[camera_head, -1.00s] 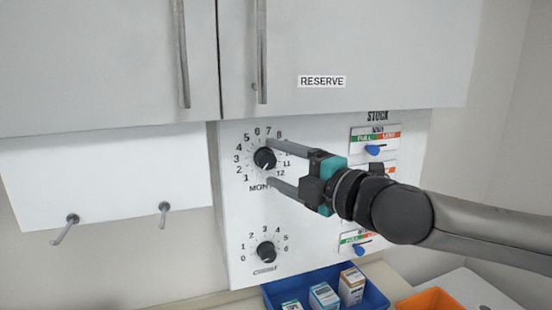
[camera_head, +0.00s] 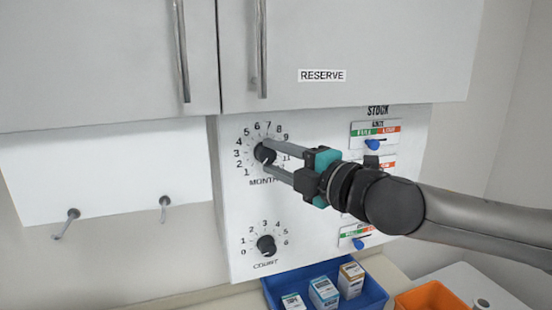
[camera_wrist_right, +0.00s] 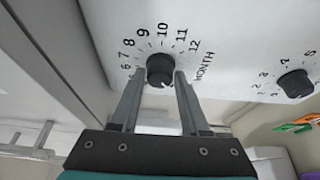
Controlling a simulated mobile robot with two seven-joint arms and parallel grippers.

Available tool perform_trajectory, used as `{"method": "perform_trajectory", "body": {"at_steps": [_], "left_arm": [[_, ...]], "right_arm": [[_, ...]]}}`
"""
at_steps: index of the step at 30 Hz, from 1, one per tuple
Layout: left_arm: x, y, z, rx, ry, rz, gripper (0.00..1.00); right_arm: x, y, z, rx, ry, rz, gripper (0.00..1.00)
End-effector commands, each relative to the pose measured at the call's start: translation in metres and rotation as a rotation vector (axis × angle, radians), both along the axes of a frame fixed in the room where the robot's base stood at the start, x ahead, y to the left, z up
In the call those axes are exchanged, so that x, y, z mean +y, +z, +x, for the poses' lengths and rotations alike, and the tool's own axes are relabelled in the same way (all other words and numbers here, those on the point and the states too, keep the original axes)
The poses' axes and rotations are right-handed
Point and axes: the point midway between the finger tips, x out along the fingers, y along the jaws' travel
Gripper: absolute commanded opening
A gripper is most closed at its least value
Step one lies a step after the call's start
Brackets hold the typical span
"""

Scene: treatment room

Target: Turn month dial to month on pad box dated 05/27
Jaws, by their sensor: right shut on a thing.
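The month dial (camera_head: 262,154) is a black round knob on the white panel, ringed by numbers, with MONTH printed below. It also shows in the right wrist view (camera_wrist_right: 160,69). My right gripper (camera_head: 268,154) has its two grey fingers on either side of this knob and is shut on it. In the wrist view the fingertips (camera_wrist_right: 161,76) flank the knob. A white pointer mark shows on the knob's lower part in the wrist view. Several small boxes stand in the blue bin, one of them a light blue box (camera_head: 323,292); their dates are too small to read. My left gripper is not in view.
A count dial (camera_head: 266,245) sits below the month dial. Blue stock sliders (camera_head: 372,145) are on the panel's right side. Cabinet doors with a RESERVE label (camera_head: 322,76) hang above. A blue bin (camera_head: 375,296) and an orange bin (camera_head: 428,300) stand below. Two hooks (camera_head: 165,203) are at left.

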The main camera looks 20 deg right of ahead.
Motion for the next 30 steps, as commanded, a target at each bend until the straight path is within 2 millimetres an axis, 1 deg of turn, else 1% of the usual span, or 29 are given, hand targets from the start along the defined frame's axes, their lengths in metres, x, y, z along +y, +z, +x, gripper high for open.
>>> {"method": "perform_trajectory", "body": {"at_steps": [1,3,4,10,14,20,30], "left_arm": [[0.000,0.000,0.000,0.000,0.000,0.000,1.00],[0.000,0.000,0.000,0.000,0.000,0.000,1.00],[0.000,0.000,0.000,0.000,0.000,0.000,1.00],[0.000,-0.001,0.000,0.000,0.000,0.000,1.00],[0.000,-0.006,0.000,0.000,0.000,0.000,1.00],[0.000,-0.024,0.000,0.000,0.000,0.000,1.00],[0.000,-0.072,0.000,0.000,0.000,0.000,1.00]], "right_arm": [[0.000,-0.001,0.000,0.001,0.000,0.000,0.09],[0.000,-0.001,0.000,0.001,0.000,0.000,0.01],[0.000,-0.001,0.000,0.001,0.000,0.000,0.00],[0.000,-0.001,0.000,0.002,0.000,0.004,0.00],[0.000,-0.003,0.000,0.002,0.000,0.024,0.00],[0.000,-0.007,0.000,0.006,0.001,0.116,0.00],[0.002,-0.012,0.000,0.017,0.002,0.409,0.00]]}}
